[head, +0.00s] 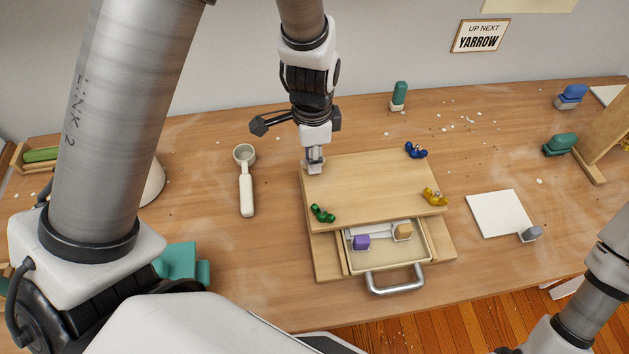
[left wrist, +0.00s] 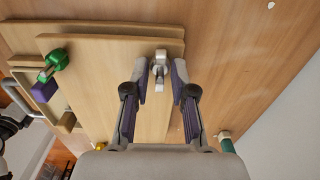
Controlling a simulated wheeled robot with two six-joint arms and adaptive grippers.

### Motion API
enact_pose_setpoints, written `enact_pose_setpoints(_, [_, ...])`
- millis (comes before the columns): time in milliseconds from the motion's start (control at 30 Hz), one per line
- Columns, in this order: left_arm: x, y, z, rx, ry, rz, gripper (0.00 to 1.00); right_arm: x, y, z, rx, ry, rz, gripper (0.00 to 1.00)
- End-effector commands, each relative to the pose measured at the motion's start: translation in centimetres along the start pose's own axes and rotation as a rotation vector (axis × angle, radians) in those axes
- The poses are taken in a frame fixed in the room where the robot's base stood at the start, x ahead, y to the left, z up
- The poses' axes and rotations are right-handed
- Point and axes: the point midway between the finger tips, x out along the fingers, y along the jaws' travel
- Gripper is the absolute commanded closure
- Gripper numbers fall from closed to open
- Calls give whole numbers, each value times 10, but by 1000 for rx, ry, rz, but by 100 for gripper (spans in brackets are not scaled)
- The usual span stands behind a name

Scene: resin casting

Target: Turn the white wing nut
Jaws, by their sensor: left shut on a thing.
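The white wing nut (head: 314,168) sits at the back left corner of a wooden top board (head: 375,180). In the left wrist view the white wing nut (left wrist: 160,68) lies between the two fingers. My left gripper (head: 313,157) points down over that corner and is shut on the nut; its fingers also show in the left wrist view (left wrist: 161,80). Green (head: 322,214), blue (head: 416,150) and yellow (head: 434,197) wing nuts sit at the board's other corners. My right gripper is outside both views.
Below the board, an open drawer (head: 428,258) with a grey handle (head: 396,284) holds a purple (head: 361,242) and a tan piece (head: 402,232). A white scoop (head: 246,185) lies left of the board. A white sheet (head: 495,212) lies right. Bare table separates them.

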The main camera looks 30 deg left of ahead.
Motion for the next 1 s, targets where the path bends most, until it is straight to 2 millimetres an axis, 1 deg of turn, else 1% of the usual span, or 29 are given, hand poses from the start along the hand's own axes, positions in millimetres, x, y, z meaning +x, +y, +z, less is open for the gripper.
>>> enact_pose_setpoints(33, [10,1,0,160,-1,1,100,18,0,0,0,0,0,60])
enact_pose_setpoints(200, [7,1,1,726,-1,4,100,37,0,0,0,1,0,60])
enact_pose_setpoints(267, [5,1,1,855,-1,6,100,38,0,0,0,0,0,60])
enact_pose_setpoints(367, [1,2,1,872,-1,9,100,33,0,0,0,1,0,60])
enact_pose_setpoints(400, [2,2,1,871,-1,9,68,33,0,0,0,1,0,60])
enact_pose_setpoints(467, [1,2,1,870,-1,8,47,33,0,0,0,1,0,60])
enact_pose_setpoints(800, [-2,1,0,868,0,4,46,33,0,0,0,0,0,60])
enact_pose_setpoints(867, [-8,0,0,869,1,2,46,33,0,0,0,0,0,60])
enact_pose_setpoints(967, [-26,0,-1,867,2,-1,46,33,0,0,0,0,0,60])
enact_pose_setpoints(1000, [-35,0,0,868,2,-1,46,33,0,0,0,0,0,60])
